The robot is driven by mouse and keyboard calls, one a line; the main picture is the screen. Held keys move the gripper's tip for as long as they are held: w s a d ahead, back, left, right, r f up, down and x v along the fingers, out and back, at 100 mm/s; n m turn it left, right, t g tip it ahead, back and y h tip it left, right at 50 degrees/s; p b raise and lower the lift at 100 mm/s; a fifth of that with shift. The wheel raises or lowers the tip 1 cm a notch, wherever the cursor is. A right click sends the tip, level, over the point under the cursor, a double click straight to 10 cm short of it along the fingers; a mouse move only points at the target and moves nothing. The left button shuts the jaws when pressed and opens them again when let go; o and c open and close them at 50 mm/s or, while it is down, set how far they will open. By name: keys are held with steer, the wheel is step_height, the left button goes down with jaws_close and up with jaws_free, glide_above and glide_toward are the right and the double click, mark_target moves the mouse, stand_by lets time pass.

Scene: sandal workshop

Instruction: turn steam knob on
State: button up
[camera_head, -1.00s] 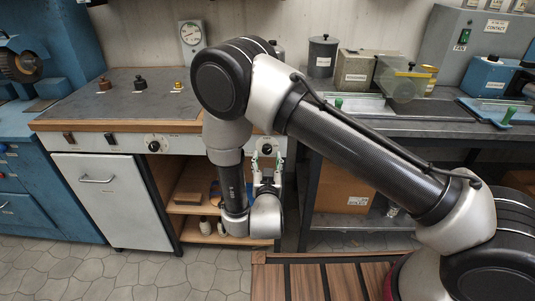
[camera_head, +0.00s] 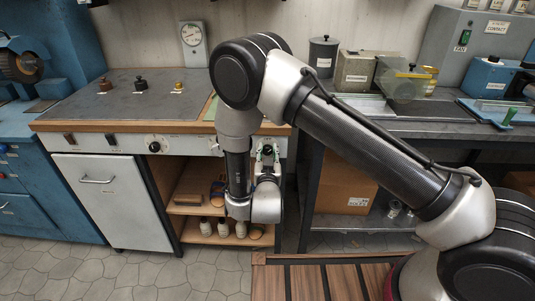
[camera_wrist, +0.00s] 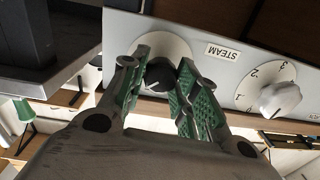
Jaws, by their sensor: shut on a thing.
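The black steam knob (camera_wrist: 160,74) sits on a round pale plate on the light front panel (camera_wrist: 215,25), with an upside-down STEAM label (camera_wrist: 228,52) beside it in the wrist view. My gripper (camera_wrist: 172,85) has its green-padded fingers on both sides of this knob and is shut on it. In the head view my gripper (camera_head: 267,150) is at the right end of the bench's front panel, with the knob partly hidden between the fingers. I cannot read the knob's setting.
A pale knob (camera_wrist: 280,100) with a numbered dial is close beside the gripper in the wrist view. Another black knob (camera_head: 154,147) is further left on the panel. Below are open shelves with several bottles (camera_head: 222,228). A wooden slatted surface (camera_head: 320,282) lies in front.

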steer(key=shift+m, duration=0.3)
steer(key=m, duration=0.3)
steer(key=shift+m, duration=2.4)
steer(key=o, duration=1)
steer(key=shift+o, duration=0.2)
steer(key=shift+s, duration=0.1)
steer(key=s, duration=0.7)
steer(key=shift+s+f, duration=0.15)
